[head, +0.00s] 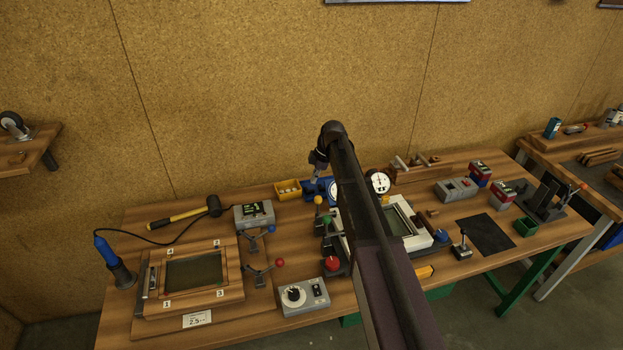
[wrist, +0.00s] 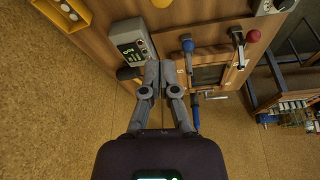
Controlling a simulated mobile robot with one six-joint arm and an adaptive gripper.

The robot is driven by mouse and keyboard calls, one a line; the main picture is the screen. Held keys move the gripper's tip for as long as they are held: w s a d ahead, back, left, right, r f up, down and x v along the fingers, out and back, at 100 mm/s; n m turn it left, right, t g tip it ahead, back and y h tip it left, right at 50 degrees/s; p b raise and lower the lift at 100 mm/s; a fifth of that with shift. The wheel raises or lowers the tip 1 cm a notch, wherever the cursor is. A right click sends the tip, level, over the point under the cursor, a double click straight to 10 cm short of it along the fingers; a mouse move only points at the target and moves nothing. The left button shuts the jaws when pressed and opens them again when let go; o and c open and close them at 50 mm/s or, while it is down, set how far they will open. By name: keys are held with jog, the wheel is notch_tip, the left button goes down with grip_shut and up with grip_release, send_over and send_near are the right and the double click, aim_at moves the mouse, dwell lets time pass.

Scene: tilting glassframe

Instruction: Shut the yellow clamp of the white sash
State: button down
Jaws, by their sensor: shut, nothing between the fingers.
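The white sash (head: 416,240) lies on its fixture at the middle of the bench in the head view, its centre crossed by my arm. A yellow ball knob (head: 318,200) stands at the sash's back left corner; it looks raised on its lever, but the lever itself is too small to judge. A green knob (head: 326,219) is just in front of it. My gripper (wrist: 152,76) is shut and empty in the wrist view, above the bench near the grey display box. The white sash and its yellow clamp are not recognisable in the wrist view.
A wooden frame (head: 237,286) with blue (head: 271,229) and red (head: 280,262) clamp knobs lies at the left. A grey display box (head: 254,214), a mallet (head: 185,215) and a yellow bin (head: 288,189) stand behind. A red knob (head: 332,262) and a blue knob (head: 441,235) flank the sash.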

jog(key=shift+d+r+p, duration=0.4)
jog(key=shift+r, duration=0.25)
jog(key=s+d+f+m+h+b, duration=0.1)
jog(key=s+f+m+b, duration=0.3)
jog(key=s, duration=0.6)
jog(key=s+d+f+m+h+b, duration=0.1)
jog(key=s+d+f+m+b, duration=0.3)
jog(key=s+m, duration=0.4)
jog(key=s+d+f+m+h+b, duration=0.1)
jog(key=s+d+f+m+b, duration=0.2)
jog(key=s, duration=0.9)
notch_tip(320, 180, down, 2)
jog(key=m+b, duration=0.1)
jog(key=m, duration=0.2)
jog(key=shift+s+h, duration=0.15)
jog(key=shift+h, duration=0.15)
